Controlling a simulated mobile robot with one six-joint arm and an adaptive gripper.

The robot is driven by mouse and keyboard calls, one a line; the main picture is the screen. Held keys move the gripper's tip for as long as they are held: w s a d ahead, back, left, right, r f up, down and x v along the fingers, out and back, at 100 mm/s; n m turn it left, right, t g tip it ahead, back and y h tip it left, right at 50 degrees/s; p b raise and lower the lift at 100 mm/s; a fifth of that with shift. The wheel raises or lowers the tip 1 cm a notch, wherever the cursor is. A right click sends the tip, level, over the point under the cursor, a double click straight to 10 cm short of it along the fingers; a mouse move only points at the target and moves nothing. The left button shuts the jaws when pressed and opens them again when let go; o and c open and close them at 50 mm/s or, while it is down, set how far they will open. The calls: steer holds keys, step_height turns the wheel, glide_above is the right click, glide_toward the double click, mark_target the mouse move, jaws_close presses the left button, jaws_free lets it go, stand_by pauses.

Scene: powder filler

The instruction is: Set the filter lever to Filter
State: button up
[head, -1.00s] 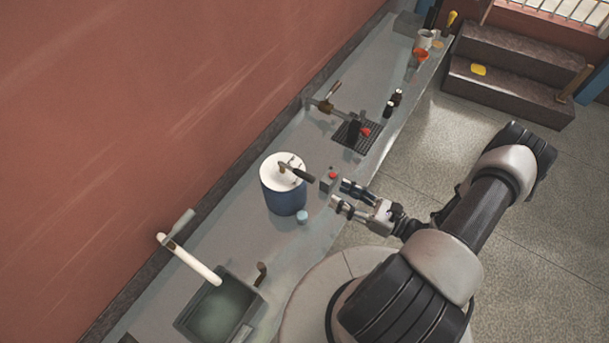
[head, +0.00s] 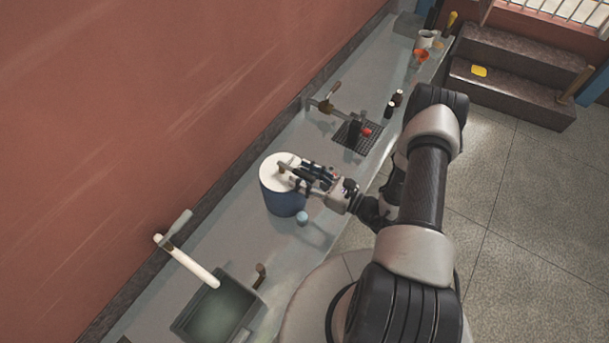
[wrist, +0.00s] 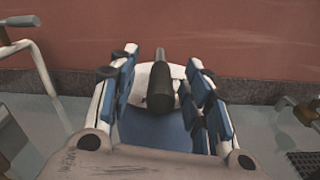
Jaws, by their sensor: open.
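A blue canister (head: 281,197) with a white top (head: 274,165) stands on the counter. A lever (wrist: 160,85) with a dark cylindrical grip is on its top, seen most clearly in the wrist view. My gripper (wrist: 162,60) is open, with one blue-padded finger on each side of the dark grip. The grip lies between the fingers, and I see no clear contact. In the head view my gripper (head: 300,176) is over the canister's right side and hides most of the lever. No Filter label can be read.
A sink (head: 216,308) with a white spout (head: 190,262) is at the lower left. A small light-blue knob (head: 302,218) is beside the canister. A wall runs along the counter.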

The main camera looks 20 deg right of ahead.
jaws_close()
stand_by(0.5)
